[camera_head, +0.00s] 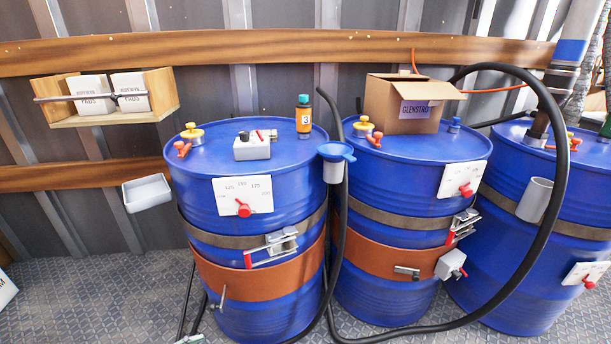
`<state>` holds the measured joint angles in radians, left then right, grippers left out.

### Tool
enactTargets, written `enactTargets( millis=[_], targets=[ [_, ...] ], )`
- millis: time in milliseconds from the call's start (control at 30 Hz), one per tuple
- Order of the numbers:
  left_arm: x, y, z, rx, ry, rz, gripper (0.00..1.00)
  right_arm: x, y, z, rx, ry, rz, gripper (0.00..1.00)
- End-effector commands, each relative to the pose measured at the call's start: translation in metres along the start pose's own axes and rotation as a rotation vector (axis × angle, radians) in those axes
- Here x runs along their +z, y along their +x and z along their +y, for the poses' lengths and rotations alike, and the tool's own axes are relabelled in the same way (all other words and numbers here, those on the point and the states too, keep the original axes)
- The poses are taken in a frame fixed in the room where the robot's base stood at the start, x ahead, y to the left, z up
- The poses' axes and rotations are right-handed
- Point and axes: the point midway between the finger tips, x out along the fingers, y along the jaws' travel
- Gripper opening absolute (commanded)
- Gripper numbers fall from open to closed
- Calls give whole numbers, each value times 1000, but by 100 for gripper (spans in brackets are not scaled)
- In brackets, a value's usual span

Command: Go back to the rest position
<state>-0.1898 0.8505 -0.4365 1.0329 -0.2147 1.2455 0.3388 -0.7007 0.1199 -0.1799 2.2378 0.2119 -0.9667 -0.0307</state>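Neither of my grippers shows in the head view, and no part of my arms can be made out for sure. The task names no object. A small bottle (304,115) with a dark green cap and an orange band marked 3 stands upright on top of the left blue drum (245,185). An open cardboard box (395,103) sits on the middle blue drum (400,190). A blue funnel (336,152) is at the rim between these two drums.
A third blue drum (515,240) stands at the right. A thick black hose (563,190) loops in front of the drums. A wooden wall shelf (166,92) holds two white boxes. A small grey tray (147,193) is on the wall.

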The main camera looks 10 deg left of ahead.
Motion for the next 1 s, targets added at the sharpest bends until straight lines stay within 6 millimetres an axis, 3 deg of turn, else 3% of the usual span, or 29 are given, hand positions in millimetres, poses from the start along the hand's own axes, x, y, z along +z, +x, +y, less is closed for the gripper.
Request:
enactTargets(
  millis=[100, 400, 700, 1000],
  targets=[
    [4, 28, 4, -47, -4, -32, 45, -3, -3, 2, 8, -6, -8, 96],
    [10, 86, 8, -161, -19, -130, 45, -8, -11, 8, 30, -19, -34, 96],
    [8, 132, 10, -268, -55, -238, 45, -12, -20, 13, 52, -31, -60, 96],
    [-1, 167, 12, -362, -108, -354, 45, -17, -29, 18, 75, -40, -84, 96]
  ],
)
